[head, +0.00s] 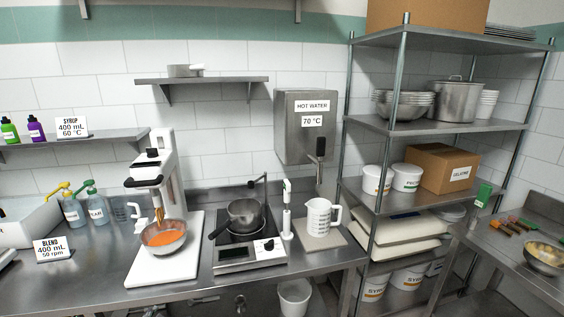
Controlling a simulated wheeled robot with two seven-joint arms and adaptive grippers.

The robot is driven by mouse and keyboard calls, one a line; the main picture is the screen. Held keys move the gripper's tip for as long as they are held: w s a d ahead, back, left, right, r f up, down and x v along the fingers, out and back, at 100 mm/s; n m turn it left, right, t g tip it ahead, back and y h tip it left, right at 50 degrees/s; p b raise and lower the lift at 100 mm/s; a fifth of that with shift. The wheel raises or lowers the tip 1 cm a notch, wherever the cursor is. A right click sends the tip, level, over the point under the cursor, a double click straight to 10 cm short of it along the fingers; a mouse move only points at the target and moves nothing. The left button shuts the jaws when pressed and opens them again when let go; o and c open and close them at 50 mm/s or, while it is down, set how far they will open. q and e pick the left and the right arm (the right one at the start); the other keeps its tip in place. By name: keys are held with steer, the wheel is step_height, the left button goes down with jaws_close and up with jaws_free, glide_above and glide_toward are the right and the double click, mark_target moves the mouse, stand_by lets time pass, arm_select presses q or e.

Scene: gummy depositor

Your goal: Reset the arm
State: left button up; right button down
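Neither of my grippers can be made out in the head view, and no arm is clearly seen. A white stand machine (172,160) stands on a white board (138,268) on the steel counter. A metal bowl (176,247) with orange contents sits under its head, and a tan tool tip hangs at the bowl. A small pot (245,215) rests on a hot plate (233,253) to the right. A white jug (320,216) stands farther right, beside a white upright stick tool (287,212).
A hot water dispenser (308,128) hangs on the wall. A wire-post shelf rack (436,40) with tubs and a carton (441,166) stands right. Front-left counter has free room. A side table (525,285) holds another bowl (545,257).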

arm_select(q)
steer(key=s+d+f+n+g+h, duration=0.2)
steer(key=s+d+f+g, duration=0.15)
steer(key=s+d, duration=0.35)
steer(key=s+d+f+n+g+h, duration=0.1)
steer(key=s+d+f+g+h, duration=0.2)
steer(key=s, duration=0.6)
step_height(320, 180, down, 34)
steer(key=s+d+y, duration=0.1)
steer(key=s, duration=0.2)
steer(key=s+a+f+g, duration=0.1)
steer(key=s+a+f, duration=0.1)
steer(key=s+f, duration=0.8)
steer(key=s+a+f+g, duration=0.1)
steer(key=s+a+f, duration=0.1)
steer(key=s+f, duration=0.8)
steer(key=shift+s+f+b, duration=0.15)
steer(key=shift+s+b, duration=0.25)
steer(key=shift+s, duration=0.5)
